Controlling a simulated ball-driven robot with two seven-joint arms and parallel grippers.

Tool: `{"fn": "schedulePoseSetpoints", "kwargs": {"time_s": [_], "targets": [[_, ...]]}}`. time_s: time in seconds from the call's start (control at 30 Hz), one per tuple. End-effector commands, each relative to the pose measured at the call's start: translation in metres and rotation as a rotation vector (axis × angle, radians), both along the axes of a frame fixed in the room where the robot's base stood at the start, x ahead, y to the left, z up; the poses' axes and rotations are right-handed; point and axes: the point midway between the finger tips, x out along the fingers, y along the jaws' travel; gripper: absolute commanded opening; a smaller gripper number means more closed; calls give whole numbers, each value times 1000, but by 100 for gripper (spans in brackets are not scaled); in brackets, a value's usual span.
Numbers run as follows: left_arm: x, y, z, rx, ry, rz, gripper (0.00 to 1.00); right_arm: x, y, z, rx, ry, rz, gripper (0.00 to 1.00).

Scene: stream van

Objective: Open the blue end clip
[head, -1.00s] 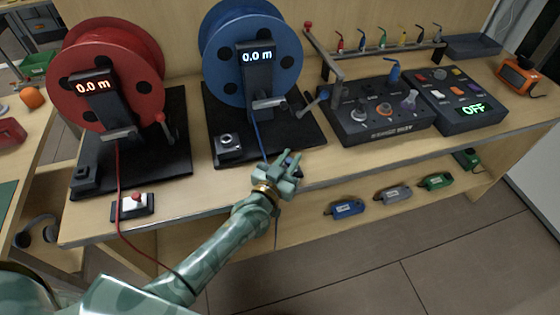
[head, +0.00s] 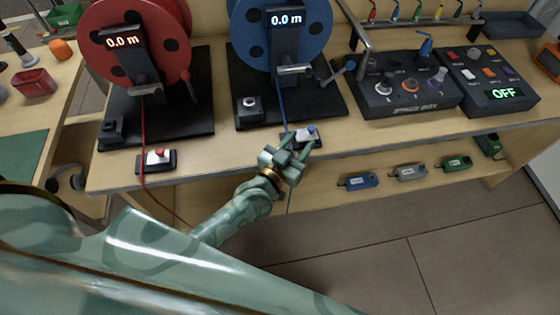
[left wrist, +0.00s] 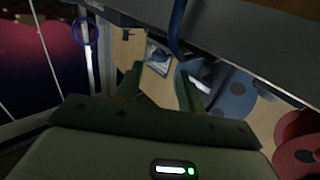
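The blue end clip (head: 306,136), a white block with a blue lever on a dark plate, sits at the table's front edge below the blue reel (head: 280,32). The blue cable (head: 283,108) runs down from the reel beside it. My left gripper (head: 294,148) is just in front of the clip, fingers pointing at it. In the left wrist view the two fingers (left wrist: 160,86) are apart with nothing held between them. Whether a finger touches the clip I cannot tell. My right gripper is not in view.
A red end clip (head: 157,160) and red reel (head: 135,50) stand to the left. A black control box (head: 405,97) and a switch panel reading OFF (head: 490,85) stand to the right. Several small coloured boxes (head: 408,173) lie on the lower shelf.

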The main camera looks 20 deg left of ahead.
Motion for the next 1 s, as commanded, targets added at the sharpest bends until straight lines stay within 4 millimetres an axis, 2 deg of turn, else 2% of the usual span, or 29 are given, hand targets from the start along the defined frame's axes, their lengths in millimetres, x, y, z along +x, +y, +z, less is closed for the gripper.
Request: {"fn": "schedulePoseSetpoints", "kwargs": {"time_s": [0.03, 0.2, 0.4, 0.6, 1.0], "targets": [[-15, 3, 2, 2, 3, -1, 39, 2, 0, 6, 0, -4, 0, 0], [-58, 11, 1, 1, 3, -1, 39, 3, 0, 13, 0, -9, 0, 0], [-89, 17, 0, 1, 2, -1, 39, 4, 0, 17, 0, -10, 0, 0], [-98, 19, 0, 0, 0, -1, 39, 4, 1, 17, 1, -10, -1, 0], [-98, 19, 0, 0, 0, 0, 39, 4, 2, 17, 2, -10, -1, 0]]}}
